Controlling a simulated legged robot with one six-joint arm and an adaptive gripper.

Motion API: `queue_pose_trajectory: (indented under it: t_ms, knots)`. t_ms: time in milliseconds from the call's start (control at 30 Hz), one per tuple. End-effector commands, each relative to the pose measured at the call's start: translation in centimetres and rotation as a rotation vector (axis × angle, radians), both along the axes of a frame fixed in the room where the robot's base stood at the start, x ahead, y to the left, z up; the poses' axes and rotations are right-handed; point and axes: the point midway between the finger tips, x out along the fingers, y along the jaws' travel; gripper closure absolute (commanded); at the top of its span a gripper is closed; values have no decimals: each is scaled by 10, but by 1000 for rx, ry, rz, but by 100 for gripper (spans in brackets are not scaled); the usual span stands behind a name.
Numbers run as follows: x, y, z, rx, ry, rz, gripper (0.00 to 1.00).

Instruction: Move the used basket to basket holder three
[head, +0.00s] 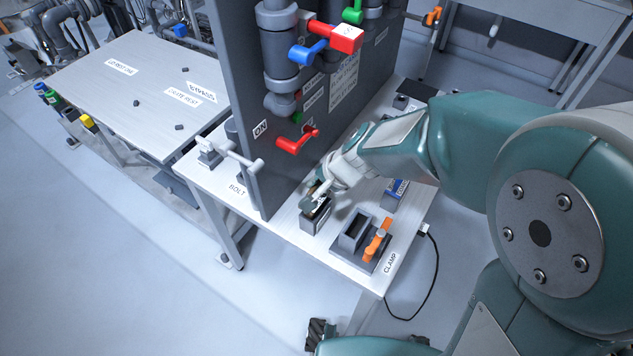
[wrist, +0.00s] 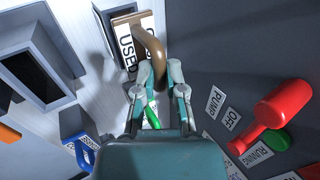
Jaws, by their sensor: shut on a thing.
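The used basket shows in the wrist view as a curved brown handle (wrist: 152,42) beside a white label reading USED. My gripper (wrist: 152,82) is shut on this handle. In the head view my gripper (head: 318,192) is low over a small dark box-shaped holder (head: 316,222) on the white bench, beside the grey panel. The basket's body is mostly hidden, and I cannot tell whether it rests in the holder or is lifted clear. No holder number is readable, so I cannot tell which is basket holder three.
An open dark box (head: 354,232) and an orange clamp lever (head: 378,240) stand at the bench's near end. A blue item (head: 396,190) is behind them. The upright grey panel (head: 245,110) carries red levers (head: 298,141) close to my gripper.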

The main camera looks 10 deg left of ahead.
Motion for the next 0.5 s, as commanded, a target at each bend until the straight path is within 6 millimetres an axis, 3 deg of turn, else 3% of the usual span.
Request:
queue_pose_trajectory:
  t_ms: [500]
  knots:
    - [0, 0, -9, -1, -1, 0, 100]
